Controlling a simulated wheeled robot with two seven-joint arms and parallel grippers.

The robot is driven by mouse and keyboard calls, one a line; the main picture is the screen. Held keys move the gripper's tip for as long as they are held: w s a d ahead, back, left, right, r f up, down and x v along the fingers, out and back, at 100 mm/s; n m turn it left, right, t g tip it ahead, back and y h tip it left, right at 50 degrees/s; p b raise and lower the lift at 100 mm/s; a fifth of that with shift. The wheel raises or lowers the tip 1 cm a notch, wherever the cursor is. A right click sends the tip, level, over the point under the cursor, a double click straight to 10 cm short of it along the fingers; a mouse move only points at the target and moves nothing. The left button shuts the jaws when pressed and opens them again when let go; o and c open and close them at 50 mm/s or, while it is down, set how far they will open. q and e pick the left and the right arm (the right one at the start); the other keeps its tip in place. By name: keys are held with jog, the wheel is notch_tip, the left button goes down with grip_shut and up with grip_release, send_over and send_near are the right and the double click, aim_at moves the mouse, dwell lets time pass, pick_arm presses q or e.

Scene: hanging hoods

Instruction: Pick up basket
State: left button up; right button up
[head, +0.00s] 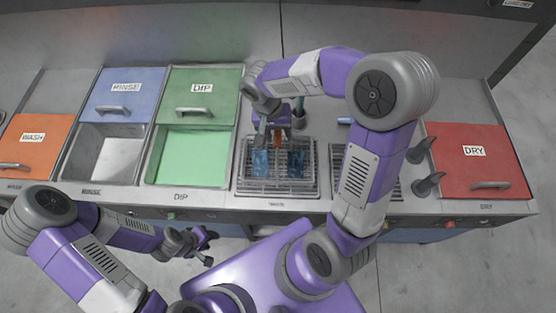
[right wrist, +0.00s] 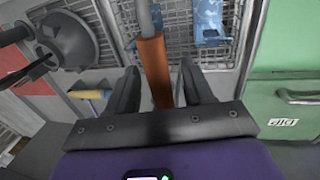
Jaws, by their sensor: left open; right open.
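The wire basket (head: 277,184) sits in the waste bay of the counter, with blue pieces (head: 260,163) inside it. Its handle has an orange grip (head: 277,140). My right gripper (head: 272,137) is open above the basket's back side. In the right wrist view the orange grip (right wrist: 154,70) lies between the two open fingers of my right gripper (right wrist: 160,85), with a visible gap on the right finger's side. The basket's mesh (right wrist: 177,48) shows beyond it. My left gripper (head: 203,248) is open and empty in front of the counter, low and away from the basket.
Left of the basket are the open dip basin (head: 187,157) with green liquid and the rinse basin (head: 105,158). The orange wash lid (head: 38,142) is at far left. My right arm hides part of a second rack (head: 338,160).

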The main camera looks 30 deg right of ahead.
grip_shut()
jog(key=shift+w+r, duration=0.1)
dwell(0.4)
